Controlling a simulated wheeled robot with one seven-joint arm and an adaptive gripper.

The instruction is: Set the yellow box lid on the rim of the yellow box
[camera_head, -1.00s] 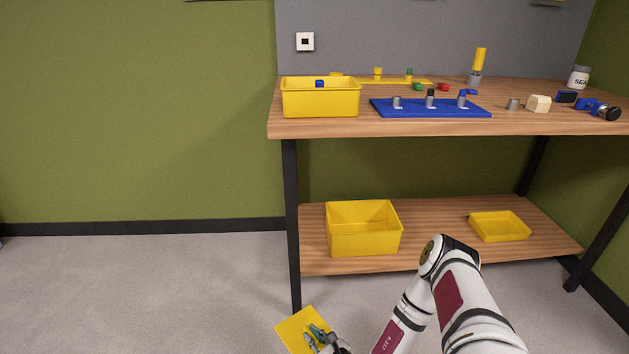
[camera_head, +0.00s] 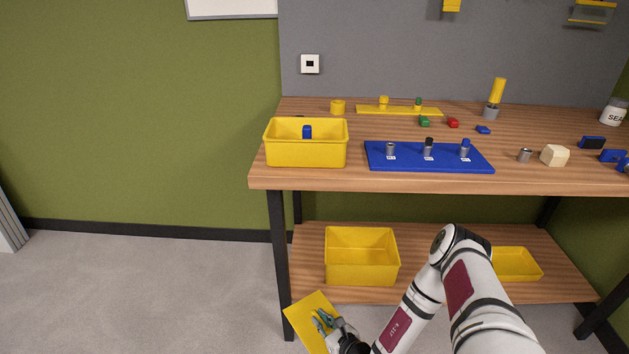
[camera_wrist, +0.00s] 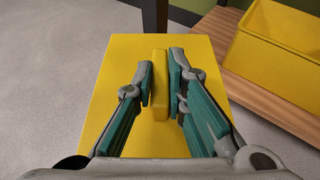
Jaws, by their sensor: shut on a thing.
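My gripper (camera_head: 322,320) is shut on the raised handle (camera_wrist: 160,85) of the yellow lid (camera_head: 301,312). The lid is a flat yellow plate; in the wrist view (camera_wrist: 113,75) it spreads out under both fingers. It is held low, in front of the bench's left front leg. One open, empty yellow box (camera_head: 362,280) stands on the lower shelf, up and right of the lid; its near corner shows in the wrist view (camera_wrist: 285,60). Another open yellow box (camera_head: 305,155) stands on the bench top with a blue part (camera_head: 307,132) inside. I cannot tell which box the lid belongs to.
A shallow yellow tray (camera_head: 517,264) sits on the lower shelf (camera_head: 308,270), partly behind my arm. The wooden bench top (camera_head: 540,182) holds a blue board (camera_head: 400,164) with small metal parts and other items. A black bench leg (camera_head: 277,260) is close to the lid. Floor at left is clear.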

